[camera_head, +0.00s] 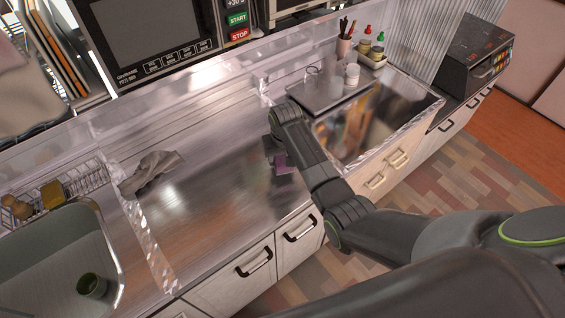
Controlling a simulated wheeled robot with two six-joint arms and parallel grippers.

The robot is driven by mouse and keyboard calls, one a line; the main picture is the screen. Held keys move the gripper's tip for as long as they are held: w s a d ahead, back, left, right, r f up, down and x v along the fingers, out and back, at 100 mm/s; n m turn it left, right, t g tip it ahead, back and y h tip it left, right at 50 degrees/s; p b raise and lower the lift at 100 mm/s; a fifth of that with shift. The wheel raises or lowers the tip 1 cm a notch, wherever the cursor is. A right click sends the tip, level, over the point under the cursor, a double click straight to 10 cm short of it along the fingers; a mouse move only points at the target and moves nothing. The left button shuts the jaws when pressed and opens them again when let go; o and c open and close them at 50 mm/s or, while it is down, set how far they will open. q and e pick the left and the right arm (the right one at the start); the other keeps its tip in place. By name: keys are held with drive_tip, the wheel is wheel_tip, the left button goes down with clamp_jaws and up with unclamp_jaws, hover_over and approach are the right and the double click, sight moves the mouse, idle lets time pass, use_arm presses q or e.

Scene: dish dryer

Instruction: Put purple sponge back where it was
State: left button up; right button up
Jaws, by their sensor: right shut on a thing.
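The purple sponge (281,161) shows as a small patch beside my right arm, over the steel counter (215,190). My right gripper (271,155) is shut on the sponge, and my wrist and forearm hide part of both. I cannot tell whether the sponge touches the counter or is just above it. My left gripper is not in view.
A wire rack (85,180) with a yellow sponge (52,194) stands by the sink (60,250) at left. A green cup (92,286) is in the sink. A crumpled grey cloth (152,171) lies on the counter. The counter's middle is clear.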

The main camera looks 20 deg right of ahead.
sight(282, 163)
drive_tip(key=shift+f, duration=1.65)
drive_tip(key=o, duration=0.9)
drive_tip(key=shift+f, duration=0.1)
drive_tip(key=shift+o, duration=0.2)
drive_tip(key=shift+s+r, duration=0.1)
drive_tip(key=shift+r, duration=0.5)
drive_tip(key=r, duration=0.3)
drive_tip(key=s+r, duration=0.1)
drive_tip(key=r, duration=0.7)
drive_tip(key=shift+s, duration=0.35)
drive_tip(key=shift+f, duration=0.1)
